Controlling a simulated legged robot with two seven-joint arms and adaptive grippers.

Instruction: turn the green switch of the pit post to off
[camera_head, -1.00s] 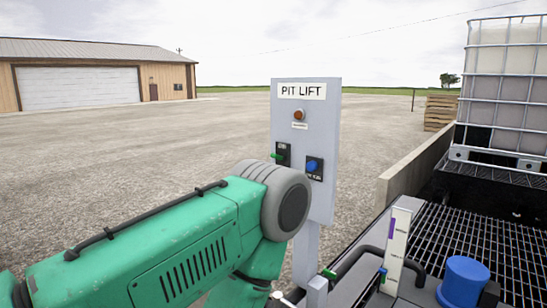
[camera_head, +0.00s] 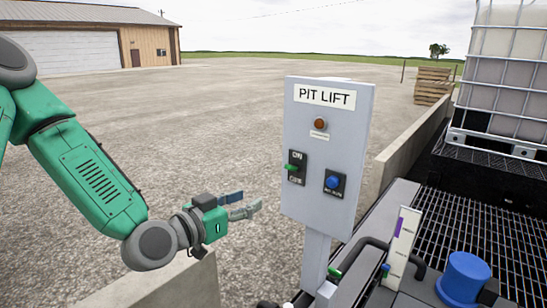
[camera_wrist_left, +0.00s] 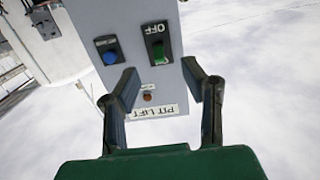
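The grey pit post panel (camera_head: 325,205), marked PIT LIFT, stands upright in the middle of the head view. Its green switch (camera_head: 290,168) sits on a black plate, with ON above and a smaller label below. In the left wrist view the panel is upside down, and the green switch (camera_wrist_left: 160,55) shows beside the word OFF. My left gripper (camera_head: 246,203) is left of the panel and lower than the switch, apart from it. Its fingers (camera_wrist_left: 160,70) are spread and empty, with the switch roughly in line with the gap. My right gripper is out of view.
A blue knob (camera_head: 333,182) sits right of the switch, and an amber lamp (camera_head: 320,124) above. A low concrete wall (camera_head: 405,153) and a dark grating (camera_head: 470,225) are to the right. A blue cap (camera_head: 464,278) is at lower right. Open gravel lies left of the post.

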